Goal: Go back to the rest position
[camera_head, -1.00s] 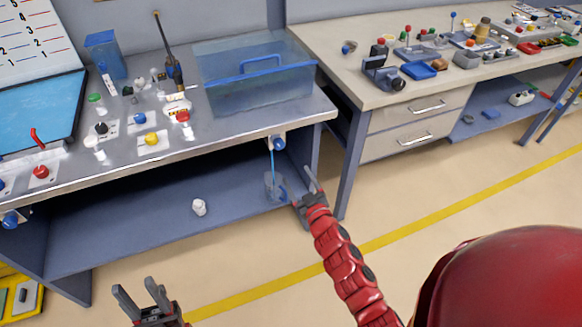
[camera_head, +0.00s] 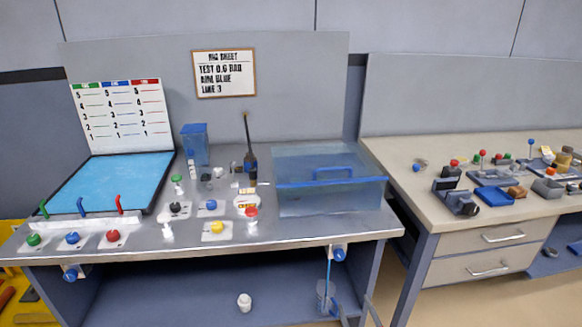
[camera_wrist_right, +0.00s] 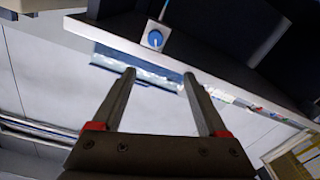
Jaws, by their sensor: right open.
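My right gripper (camera_head: 358,309) shows only as its finger tips at the bottom edge of the head view, below the bench's front edge and beside a hanging blue tube with a clear cup (camera_head: 326,294). In the right wrist view my right gripper (camera_wrist_right: 160,73) has its two fingers apart with nothing between them. A blue round knob (camera_wrist_right: 155,39) under the bench edge lies beyond the fingertips there. My left gripper is out of view.
A metal bench (camera_head: 290,231) carries a clear tank (camera_head: 330,197), knobs, coloured levers and a blue panel (camera_head: 115,180). A white cap (camera_head: 244,302) lies on its lower shelf. A second bench (camera_head: 425,205) with drawers stands at the right.

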